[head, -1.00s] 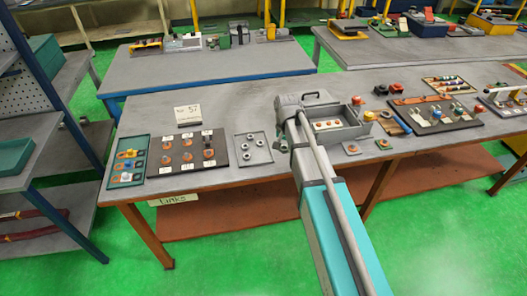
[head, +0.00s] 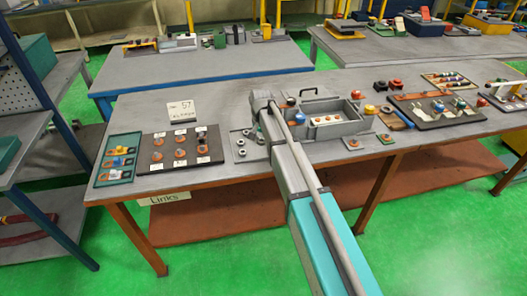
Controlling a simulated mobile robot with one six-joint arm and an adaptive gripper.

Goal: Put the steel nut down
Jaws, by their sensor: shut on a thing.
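My gripper (head: 266,108) is at the far end of my arm, over the table between the nut tray and the grey box. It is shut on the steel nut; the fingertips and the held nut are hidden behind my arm. The grey nut tray (head: 240,156) lies left of my arm, its right part covered by it. Several steel nuts (head: 241,142) show in it.
A dark board (head: 168,155) with orange rings and labels lies left of the nut tray. A teal tray (head: 104,180) is further left. The grey box (head: 350,128) with a handle stands right of my arm. A card (head: 181,112) stands behind the board.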

